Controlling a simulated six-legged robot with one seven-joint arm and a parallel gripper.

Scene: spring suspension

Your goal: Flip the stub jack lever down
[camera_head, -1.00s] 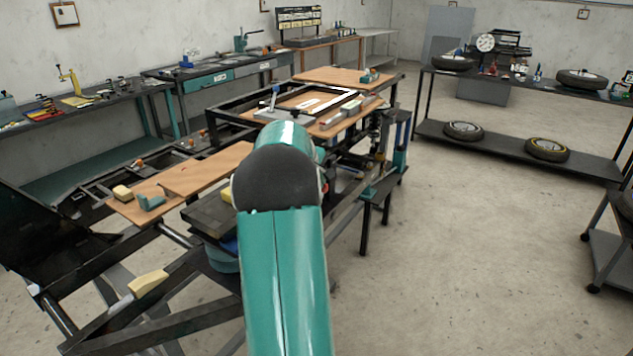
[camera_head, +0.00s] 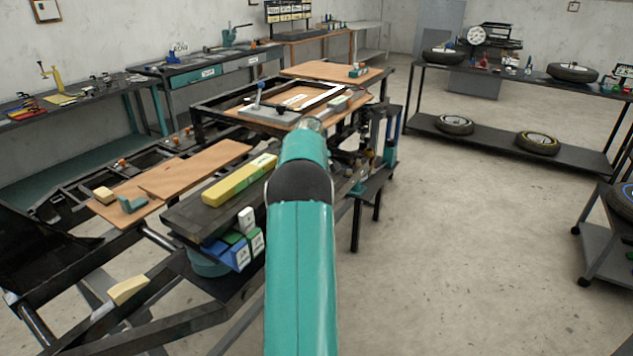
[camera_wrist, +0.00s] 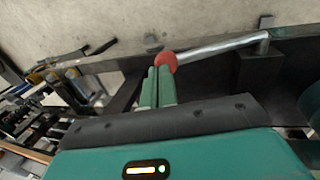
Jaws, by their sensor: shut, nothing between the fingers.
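A lever with a red ball knob (camera_wrist: 166,59) and a bare metal rod (camera_wrist: 215,47) shows in the wrist view. The rod runs right and slightly up from the knob to a dark mount on a dark beam (camera_wrist: 245,65). My gripper (camera_wrist: 158,73) has its two green fingers together and empty. Their tips are right at the knob, overlapping its lower edge in the picture; I cannot tell whether they touch it. In the head view my own arm hides the gripper, and I cannot make out the lever there.
A dark lift frame with wooden boards (camera_head: 210,165) and a yellow bar (camera_head: 240,178) stands left of my arm. Blue and green boxes (camera_head: 235,248) sit on its near side. A tyre shelf (camera_head: 490,150) stands at the right. Concrete floor between them is open.

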